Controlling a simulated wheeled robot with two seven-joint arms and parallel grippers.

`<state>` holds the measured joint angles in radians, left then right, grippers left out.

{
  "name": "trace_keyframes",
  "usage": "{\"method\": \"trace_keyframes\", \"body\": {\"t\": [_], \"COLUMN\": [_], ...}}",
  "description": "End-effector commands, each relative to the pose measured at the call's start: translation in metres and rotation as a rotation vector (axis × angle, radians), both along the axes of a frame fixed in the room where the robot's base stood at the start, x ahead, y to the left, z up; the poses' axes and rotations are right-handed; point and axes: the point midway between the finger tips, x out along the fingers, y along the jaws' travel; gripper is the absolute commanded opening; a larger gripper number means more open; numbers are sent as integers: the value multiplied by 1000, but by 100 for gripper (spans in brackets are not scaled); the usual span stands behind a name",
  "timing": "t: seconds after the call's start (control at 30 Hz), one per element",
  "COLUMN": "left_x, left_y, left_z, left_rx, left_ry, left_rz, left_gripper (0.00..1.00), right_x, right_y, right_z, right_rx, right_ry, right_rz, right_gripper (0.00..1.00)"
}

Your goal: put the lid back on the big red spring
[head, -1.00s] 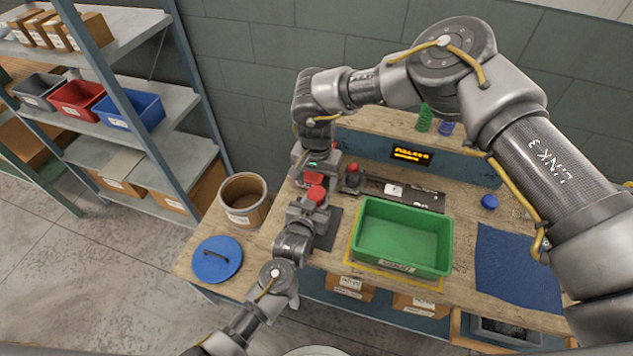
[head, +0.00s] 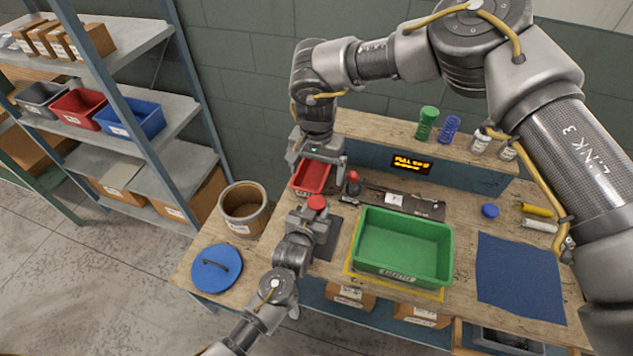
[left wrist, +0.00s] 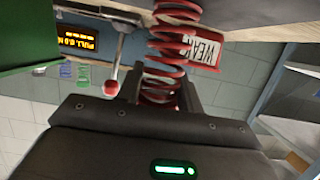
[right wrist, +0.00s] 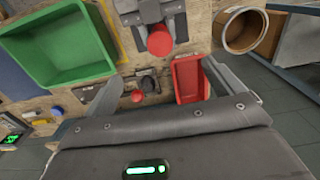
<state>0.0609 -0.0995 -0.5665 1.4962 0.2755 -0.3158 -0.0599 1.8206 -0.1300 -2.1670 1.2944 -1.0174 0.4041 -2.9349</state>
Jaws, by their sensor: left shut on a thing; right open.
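My left gripper (head: 306,218) is shut on the big red spring (left wrist: 165,45), whose coils stand between its fingers in the left wrist view. A solid red round top, looking like the lid (head: 316,202), shows at the spring's upper end. It also shows in the right wrist view (right wrist: 160,40); whether it is fully seated I cannot tell. My right gripper (head: 318,168) is open and empty, above and behind the spring. Its fingers are spread on either side of the red bin (right wrist: 190,78) in the right wrist view. The spring's lower end is hidden in the head view.
A green tray (head: 403,245) stands right of the left gripper. A red-knobbed lever (head: 353,178) stands beside the red bin. A blue cap (head: 490,210) lies on the bench; green (head: 427,123) and blue (head: 449,128) springs stand on the ledge. A barrel (head: 243,207) and blue lid (head: 217,268) are left.

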Motion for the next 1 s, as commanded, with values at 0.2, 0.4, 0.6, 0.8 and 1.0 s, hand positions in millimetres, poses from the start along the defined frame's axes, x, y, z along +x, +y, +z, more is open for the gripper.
{"method": "trace_keyframes", "body": {"t": [0.2,0.4,0.6,0.8,1.0], "left_x": [0,0,0,0,0], "left_y": [0,0,0,0,0], "left_z": [0,0,0,0,0], "left_rx": [0,0,0,0,0], "left_ry": [-1,-1,-1,-1,0], "left_rz": [0,0,0,0,0], "left_gripper": [0,0,0,54,62], "right_x": [0,0,0,0,0], "right_y": [0,0,0,0,0], "right_z": [34,45,46,46,46], "right_rx": [-1,-1,-1,-1,-1], "right_ry": [0,0,1,1,1], "right_rz": [0,0,0,0,0], "right_gripper": [93,93,93,93,93]}}
